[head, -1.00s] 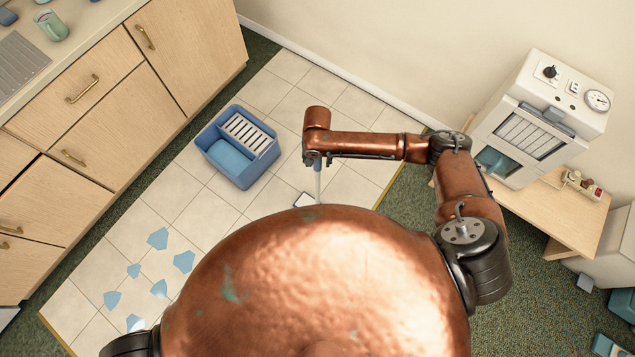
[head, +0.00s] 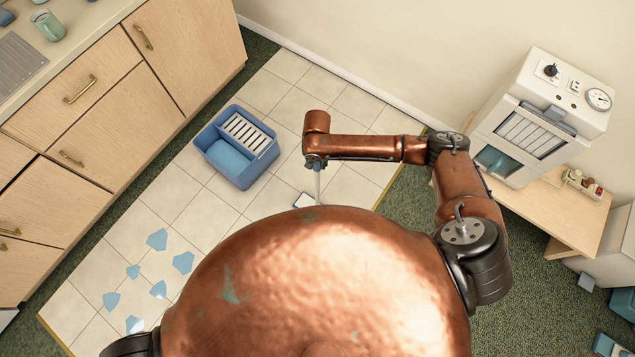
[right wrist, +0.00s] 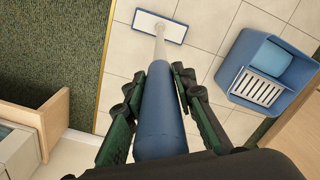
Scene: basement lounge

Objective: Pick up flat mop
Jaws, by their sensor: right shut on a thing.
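The flat mop has a blue grip (right wrist: 158,110), a pale pole and a flat white head with a blue edge (right wrist: 160,26), which rests on the tiles in the right wrist view. In the head view a short piece of its pole (head: 317,183) shows below my right gripper (head: 315,162), and part of its head (head: 305,200) shows beside my copper body, which hides the rest. In the right wrist view my right gripper (right wrist: 160,95) is shut around the blue grip, one finger on each side. The mop stands roughly upright. My left gripper is not in view.
A blue bucket with a white slatted wringer (head: 237,146) stands on the tiles left of the mop. Several light-blue puddle-like patches (head: 159,239) lie at lower left. Wooden cabinets (head: 120,110) line the left; a low table (head: 572,215) with a white machine stands right.

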